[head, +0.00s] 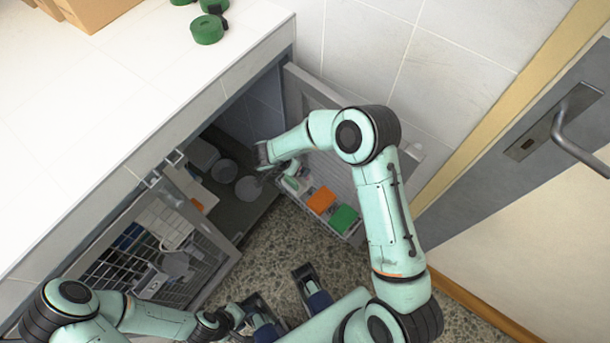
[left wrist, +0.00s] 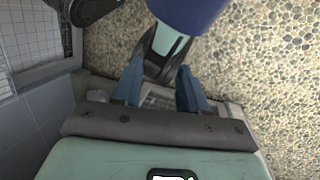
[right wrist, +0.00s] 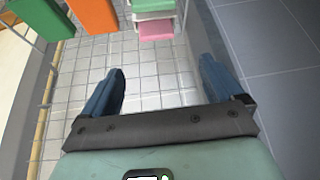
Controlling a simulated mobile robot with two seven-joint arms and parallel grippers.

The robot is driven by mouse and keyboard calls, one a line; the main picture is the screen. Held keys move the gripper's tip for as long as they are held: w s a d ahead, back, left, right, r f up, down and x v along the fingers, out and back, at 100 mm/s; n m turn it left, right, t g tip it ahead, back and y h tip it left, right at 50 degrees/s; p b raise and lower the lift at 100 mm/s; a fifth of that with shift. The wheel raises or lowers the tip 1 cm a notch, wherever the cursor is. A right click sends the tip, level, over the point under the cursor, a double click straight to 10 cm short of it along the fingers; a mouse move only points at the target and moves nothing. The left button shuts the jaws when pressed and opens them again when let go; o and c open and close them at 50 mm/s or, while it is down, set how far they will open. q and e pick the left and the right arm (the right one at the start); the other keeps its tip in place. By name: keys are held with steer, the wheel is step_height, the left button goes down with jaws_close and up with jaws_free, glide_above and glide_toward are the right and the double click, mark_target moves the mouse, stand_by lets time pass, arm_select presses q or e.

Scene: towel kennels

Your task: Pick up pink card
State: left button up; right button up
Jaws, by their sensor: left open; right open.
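The pink card (right wrist: 156,30) shows in the right wrist view at the top centre, below a pale green and white item (right wrist: 153,10). I cannot make it out clearly in the head view. My right gripper (right wrist: 160,88) is open, with its fingers spread and nothing between them; the pink card lies beyond the fingertips, apart from them. In the head view the right gripper (head: 272,165) is inside the kennel opening, beside the open door. My left gripper (left wrist: 158,92) is open and empty, low over the floor by my base.
An orange card (head: 321,200) and a green card (head: 344,218) sit in a wire rack on the open door, near my right forearm. Bowls (head: 248,188) stand inside the kennel. A barred door (head: 205,250) stands open at left. Green rolls (head: 207,30) lie on the white top.

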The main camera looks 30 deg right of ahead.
steer(key=shift+m+g+y, duration=0.4)
steer(key=shift+m+g, duration=0.2)
steer(key=shift+b+x, duration=2.65)
steer(key=shift+x, duration=3)
arm_select(q)
steer(key=w+a+f+t, duration=0.1)
steer(key=w+f+t, duration=0.1)
steer(key=w+f, duration=0.3)
steer(key=shift+w+a+f+y, duration=0.35)
steer(key=shift+a+f+y, duration=0.05)
steer(key=shift+f, duration=0.25)
arm_select(e)
steer(key=shift+w, duration=0.15)
steer(key=c, duration=1.1)
steer(key=shift+r, duration=0.1)
steer(key=shift+r, duration=0.1)
